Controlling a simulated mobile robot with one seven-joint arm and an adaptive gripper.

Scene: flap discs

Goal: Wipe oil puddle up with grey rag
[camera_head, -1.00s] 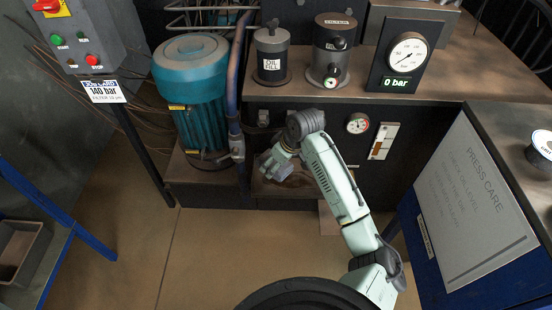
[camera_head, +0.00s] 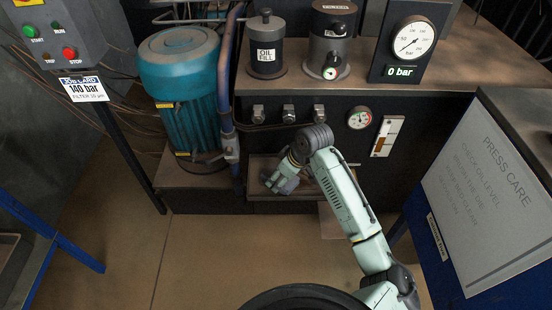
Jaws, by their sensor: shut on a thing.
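My gripper (camera_head: 279,186) points down into a shallow drip tray (camera_head: 257,165) at the foot of the machine. It is shut on a grey rag (camera_head: 288,186), a small bunched shape at the fingers, partly hidden by them. The rag is low in the tray; I cannot tell whether it touches the tray floor. The tray's floor looks dark brown. I cannot make out the oil puddle's outline, and my gripper and arm cover part of the tray.
A teal motor (camera_head: 185,90) and an upright pipe (camera_head: 227,95) stand close left of the tray. Several metal fittings (camera_head: 289,113) and a dial gauge (camera_head: 359,118) are on the panel behind. A blue stand with a sign (camera_head: 490,190) is at right. The floor in front is clear.

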